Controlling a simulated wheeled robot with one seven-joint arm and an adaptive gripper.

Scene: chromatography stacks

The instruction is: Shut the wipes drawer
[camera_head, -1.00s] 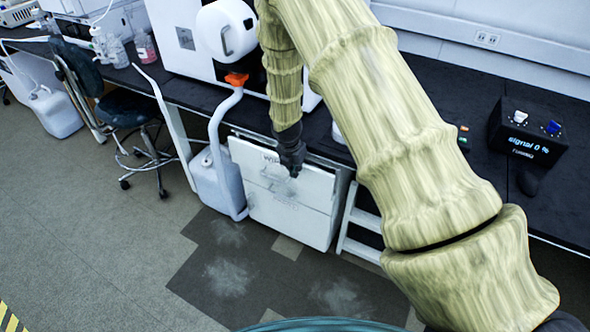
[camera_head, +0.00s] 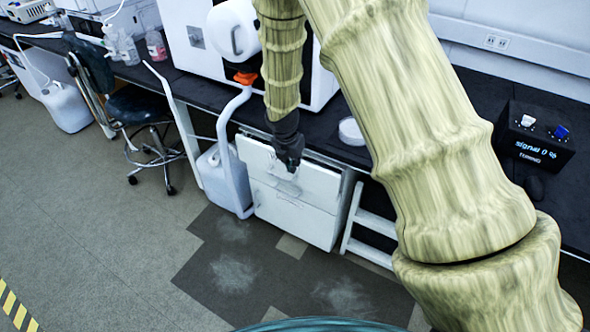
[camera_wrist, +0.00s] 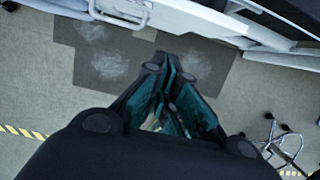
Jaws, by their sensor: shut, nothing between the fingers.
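The white drawer unit (camera_head: 297,222) stands under the black bench in the head view. Its upper drawer front (camera_head: 320,183) seems to stand slightly proud of the front below; how far it is out is hard to tell. I cannot read a wipes label. My gripper (camera_head: 291,168) is shut and empty, pointing down at the upper front, covering part of it. Whether it touches the front is unclear. In the wrist view my shut fingers (camera_wrist: 168,70) hang over the floor, with a white front and its handle (camera_wrist: 122,14) at the top edge.
A white jug with a hose (camera_head: 219,178) stands left of the unit, and a white frame (camera_head: 368,225) stands right. A dark stool (camera_head: 140,106) is farther left. A shallow round dish (camera_head: 351,131) sits on the bench. The floor (camera_head: 110,240) in front is clear.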

